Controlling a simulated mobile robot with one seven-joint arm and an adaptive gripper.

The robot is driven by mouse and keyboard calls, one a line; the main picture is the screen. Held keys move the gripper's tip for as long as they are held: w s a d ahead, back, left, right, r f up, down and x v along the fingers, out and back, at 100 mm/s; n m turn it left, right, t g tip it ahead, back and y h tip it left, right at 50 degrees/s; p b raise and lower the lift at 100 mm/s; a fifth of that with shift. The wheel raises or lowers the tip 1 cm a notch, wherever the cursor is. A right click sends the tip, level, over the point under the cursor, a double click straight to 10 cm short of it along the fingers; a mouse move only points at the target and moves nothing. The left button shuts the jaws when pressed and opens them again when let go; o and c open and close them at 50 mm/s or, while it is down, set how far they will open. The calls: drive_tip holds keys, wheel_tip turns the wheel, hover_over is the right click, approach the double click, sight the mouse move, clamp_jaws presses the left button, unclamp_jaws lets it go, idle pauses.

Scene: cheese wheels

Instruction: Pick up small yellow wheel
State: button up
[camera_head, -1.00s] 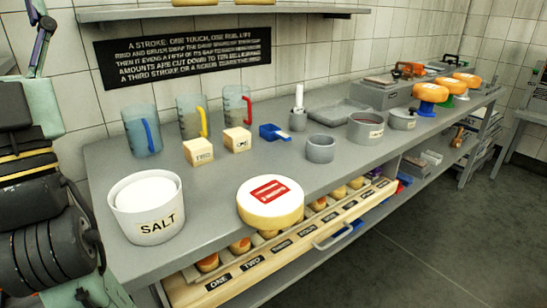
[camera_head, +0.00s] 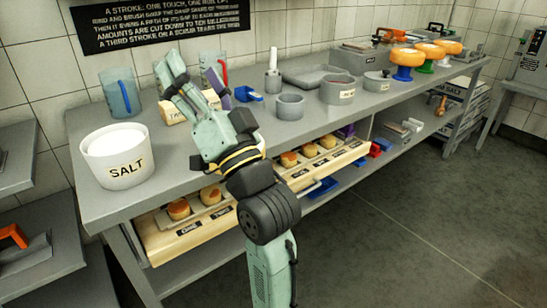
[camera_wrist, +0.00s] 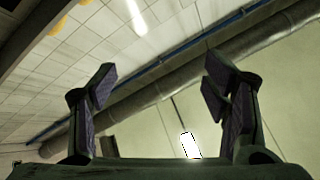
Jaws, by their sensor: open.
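Several small yellow-orange wheels sit in the open, labelled drawer under the table top. A small wheel (camera_head: 178,208) is by the label ONE, with another wheel (camera_head: 210,194) next to it. More small wheels (camera_head: 289,158) sit right of my arm, and my arm hides the drawer's middle. My gripper (camera_head: 200,88) is raised in front of the table, fingers pointing up and away from the drawer. In the wrist view my gripper (camera_wrist: 163,80) is open, with only ceiling and wall behind it and nothing between its fingers.
A white SALT tub (camera_head: 116,165) stands on the table's left end. Large orange wheels (camera_head: 408,57) rest on coloured stands at the right. Floor in front is clear at right.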

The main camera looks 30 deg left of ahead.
drive_tip(key=w+d+f+m+g+h+b, duration=0.1)
drive_tip(key=w+d+f+m+g+h, duration=0.15)
drive_tip(key=f, duration=0.55)
drive_tip(key=w+d+f+m+g+h, duration=0.1)
drive_tip(key=w+d+f+m+h, duration=0.2)
drive_tip(key=f, duration=0.4)
drive_tip(key=w+d+f+m+g+h+b, duration=0.1)
drive_tip(key=w+d+f+m, duration=0.1)
drive_tip(key=w+f+m, duration=0.45)
drive_tip(key=shift+n, duration=0.9)
drive_tip(key=shift+s+a+f+p, duration=0.1)
drive_tip(key=shift+a+f+p, duration=0.3)
drive_tip(key=shift+a, duration=1.3)
drive_tip(key=shift+s+a+f+p, duration=0.15)
drive_tip(key=shift+a+f+p, duration=0.25)
drive_tip(key=shift+a, duration=1.25)
drive_tip(key=shift+s+a+f+p, duration=0.1)
drive_tip(key=shift+a+f+p, duration=0.25)
drive_tip(key=shift+a, duration=1.35)
clamp_jaws()
drive_tip(key=shift+r, duration=0.15)
